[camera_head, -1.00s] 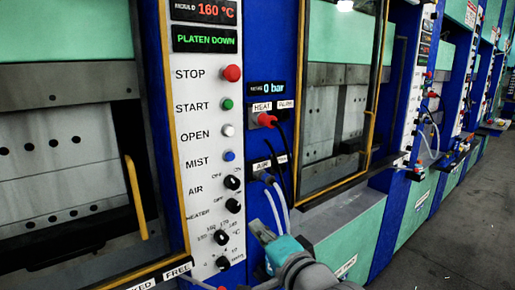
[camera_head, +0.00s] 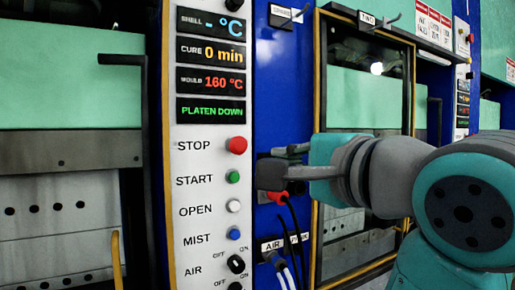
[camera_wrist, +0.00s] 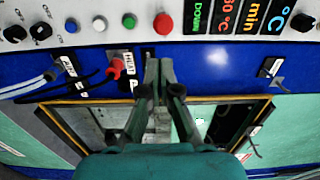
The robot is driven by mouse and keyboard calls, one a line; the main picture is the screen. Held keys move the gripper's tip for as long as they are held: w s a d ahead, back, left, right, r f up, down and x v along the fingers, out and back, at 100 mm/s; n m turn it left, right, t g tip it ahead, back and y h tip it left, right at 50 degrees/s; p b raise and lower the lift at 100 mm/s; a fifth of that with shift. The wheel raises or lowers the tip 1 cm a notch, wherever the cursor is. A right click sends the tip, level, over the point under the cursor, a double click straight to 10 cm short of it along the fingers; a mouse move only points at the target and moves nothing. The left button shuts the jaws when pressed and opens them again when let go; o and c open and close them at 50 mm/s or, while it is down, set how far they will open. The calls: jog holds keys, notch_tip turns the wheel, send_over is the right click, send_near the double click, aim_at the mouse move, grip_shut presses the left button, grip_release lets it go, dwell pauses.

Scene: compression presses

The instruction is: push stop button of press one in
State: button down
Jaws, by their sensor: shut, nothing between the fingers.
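The stop button (camera_head: 237,145) is a red round knob beside the word STOP on the white control panel (camera_head: 188,258). It also shows in the wrist view (camera_wrist: 163,23), at the top middle, just beyond the fingertips. My gripper (camera_head: 262,173) is shut and empty, to the right of the panel and a little lower than the red button. Its fingertips (camera_wrist: 160,66) look apart from the button in the wrist view. Nothing hides the button in either view. The button sits directly under the green PLATEN DOWN display (camera_head: 211,109).
Green start (camera_head: 233,177), white open (camera_head: 233,206) and blue mist (camera_head: 233,233) buttons run below the stop button. A red HEAT plug (camera_wrist: 115,67) with a black cable sits near my gripper. Yellow-edged press doors flank the panel.

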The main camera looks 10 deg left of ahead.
send_near(240, 147)
jog(key=x, duration=0.7)
jog(key=shift+w+a, duration=0.1)
dwell(0.4)
jog(key=shift+x, duration=0.95)
